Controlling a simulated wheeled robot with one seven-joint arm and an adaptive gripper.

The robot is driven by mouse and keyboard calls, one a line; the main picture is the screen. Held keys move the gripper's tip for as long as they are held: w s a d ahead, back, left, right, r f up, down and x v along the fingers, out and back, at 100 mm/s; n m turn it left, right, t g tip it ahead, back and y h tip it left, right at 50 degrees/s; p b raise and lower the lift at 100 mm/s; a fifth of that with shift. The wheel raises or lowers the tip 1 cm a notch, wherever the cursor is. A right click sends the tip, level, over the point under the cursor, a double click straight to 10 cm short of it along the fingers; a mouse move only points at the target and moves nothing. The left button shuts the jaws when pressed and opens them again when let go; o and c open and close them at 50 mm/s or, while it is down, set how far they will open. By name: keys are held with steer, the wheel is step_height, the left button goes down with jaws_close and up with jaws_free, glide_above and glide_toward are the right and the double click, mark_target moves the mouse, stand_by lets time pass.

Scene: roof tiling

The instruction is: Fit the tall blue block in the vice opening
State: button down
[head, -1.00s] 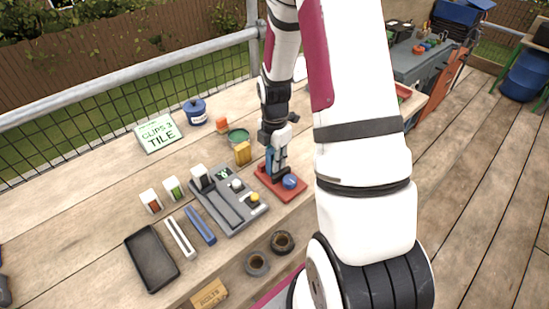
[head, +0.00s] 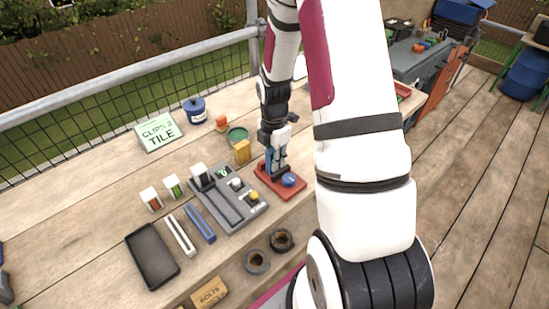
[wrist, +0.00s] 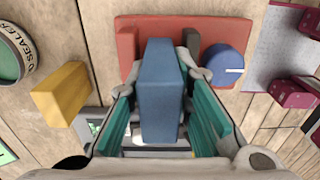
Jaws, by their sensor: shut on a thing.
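The tall blue block (wrist: 160,92) is between the green-padded fingers of my gripper (wrist: 161,80), which is shut on it. In the head view the block (head: 268,157) is partly hidden by my gripper (head: 275,160), which points down over the vice. The vice has a red base (head: 262,183), dark jaws and a round blue knob (head: 288,180). In the wrist view the red base (wrist: 128,40) lies behind the block, with the knob (wrist: 222,63) to the right. The block covers the vice opening there, so I cannot tell whether its end is inside.
A yellow block (head: 242,152) and a green-filled sealer tin (head: 237,135) stand left of the vice. A grey fixture (head: 225,212) with buttons lies nearer left. A black tray (head: 152,255) and two dark rings (head: 257,262) are towards the front.

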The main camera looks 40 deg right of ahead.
mark_target(273, 148)
steer(key=shift+f, duration=0.1)
steer(key=c, duration=1.4)
jaws_free()
steer(key=shift+w, duration=0.1)
steer(key=shift+o, duration=0.2)
steer(key=shift+r+p, duration=0.45)
steer(key=shift+r, duration=0.25)
steer(key=shift+r+p, duration=1.7)
steer(key=shift+r, duration=1.15)
steer(key=shift+r, duration=0.1)
